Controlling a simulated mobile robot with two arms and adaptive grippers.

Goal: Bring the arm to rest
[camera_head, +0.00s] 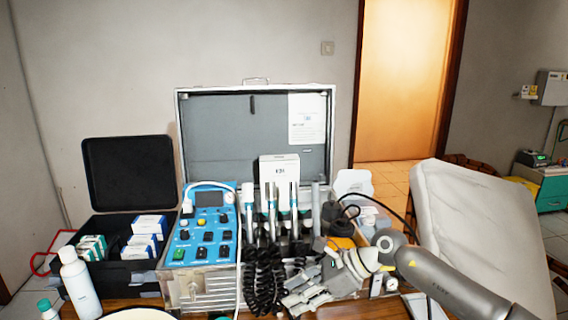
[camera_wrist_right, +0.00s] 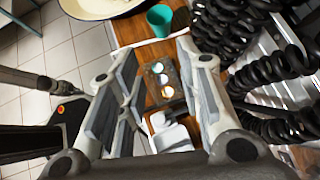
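My right arm comes in from the right in the head view. Its gripper (camera_head: 298,296) is over the front of the table, in front of the coiled black cables. In the right wrist view my right gripper (camera_wrist_right: 158,72) has its fingers spread apart with nothing held between them. Below the gap show the wooden table (camera_wrist_right: 129,27) and a small dark holder (camera_wrist_right: 160,72) with round pieces. My left arm and gripper do not show in the head view.
An open silver case (camera_head: 256,88) stands behind a blue control unit (camera_head: 203,222) and several handpieces. Black coiled cables (camera_head: 265,275) hang close to my right gripper. A white bottle (camera_head: 80,285) stands at left. A teal cup (camera_wrist_right: 160,20) stands near a cream basin (camera_wrist_right: 95,6).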

